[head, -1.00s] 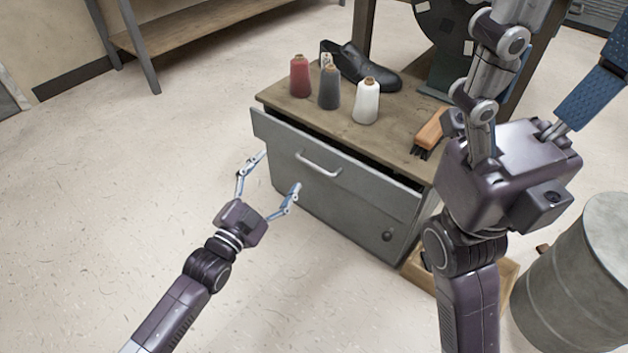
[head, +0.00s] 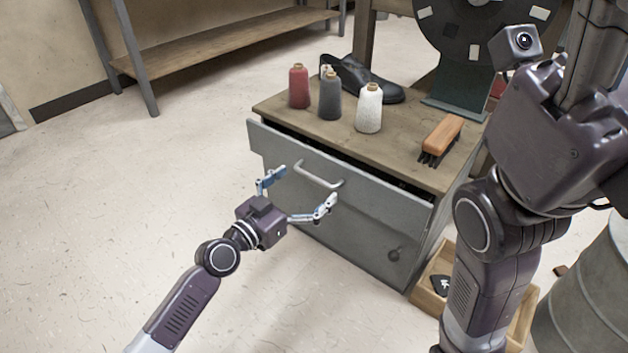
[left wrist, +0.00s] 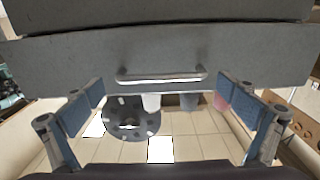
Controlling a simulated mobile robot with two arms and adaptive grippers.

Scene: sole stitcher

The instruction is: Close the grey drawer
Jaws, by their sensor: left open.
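The grey drawer (head: 375,196) in the cabinet stands partly open, its front forward of the wooden top with a dark gap behind it. Its metal handle (head: 318,177) is on the upper front. My left gripper (head: 306,186) is open and empty, just in front of the drawer, its fingers to either side of the handle. The left wrist view shows the drawer front (left wrist: 60,60) and handle (left wrist: 160,78) ahead, between the spread fingers and apart from them. My right gripper's body (head: 555,130) is close to the camera at right; its fingertips are out of frame.
Red (head: 299,87), dark grey (head: 330,95) and white (head: 369,108) thread cones, a black shoe (head: 365,80) and a brush (head: 440,138) stand on the cabinet top (head: 285,110). A wooden box (head: 428,300) and a metal barrel (head: 590,300) are at right. The floor at left is clear.

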